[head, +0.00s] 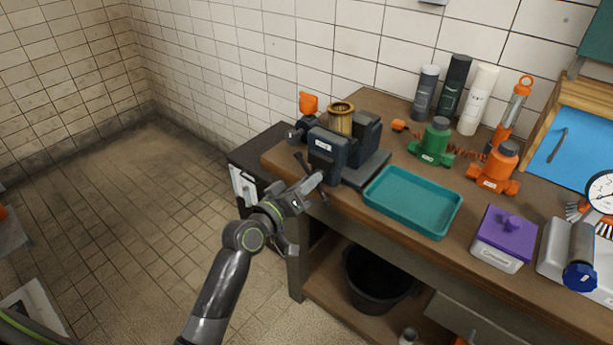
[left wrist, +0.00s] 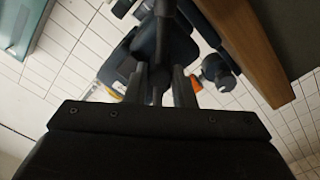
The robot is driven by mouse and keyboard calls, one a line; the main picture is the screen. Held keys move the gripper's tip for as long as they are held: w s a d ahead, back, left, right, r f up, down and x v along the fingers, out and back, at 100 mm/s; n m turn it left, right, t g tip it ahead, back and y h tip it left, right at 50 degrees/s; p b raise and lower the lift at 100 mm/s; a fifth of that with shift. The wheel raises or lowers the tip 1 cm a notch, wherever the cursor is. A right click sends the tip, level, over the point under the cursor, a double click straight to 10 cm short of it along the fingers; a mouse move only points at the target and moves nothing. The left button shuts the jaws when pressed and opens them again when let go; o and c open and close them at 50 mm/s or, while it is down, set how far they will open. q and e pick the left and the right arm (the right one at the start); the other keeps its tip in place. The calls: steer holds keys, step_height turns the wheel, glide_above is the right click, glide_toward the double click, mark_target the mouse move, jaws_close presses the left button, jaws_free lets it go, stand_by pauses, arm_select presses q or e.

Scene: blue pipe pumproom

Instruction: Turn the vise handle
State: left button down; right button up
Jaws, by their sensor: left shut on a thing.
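The dark blue-grey vise (head: 325,157) stands at the left end of the workbench, with a brass cylinder (head: 341,119) upright between its jaws. Its dark handle bar (head: 299,161) slants across the front of the vise, partly hidden by my gripper. My left gripper (head: 316,181) is at the vise's front, shut on the handle. In the left wrist view, the two fingers (left wrist: 160,88) close around the handle's dark rounded end, and the handle's rod (left wrist: 166,35) runs up from between them. My right gripper is in neither view.
A teal tray (head: 412,222) lies right of the vise. Green (head: 432,143) and orange (head: 494,170) fittings and a purple-lidded box (head: 504,240) stand farther right. A black bucket (head: 379,292) is on the lower shelf.

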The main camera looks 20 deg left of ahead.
arm_select(q)
steer(key=shift+w+r+n+p, duration=0.15)
steer(key=shift+n+p, duration=0.1)
steer(key=shift+n, duration=0.45)
steer(key=shift+s+r+n+p, duration=0.1)
steer(key=shift+n+p, duration=0.15)
steer(key=shift+n, duration=0.45)
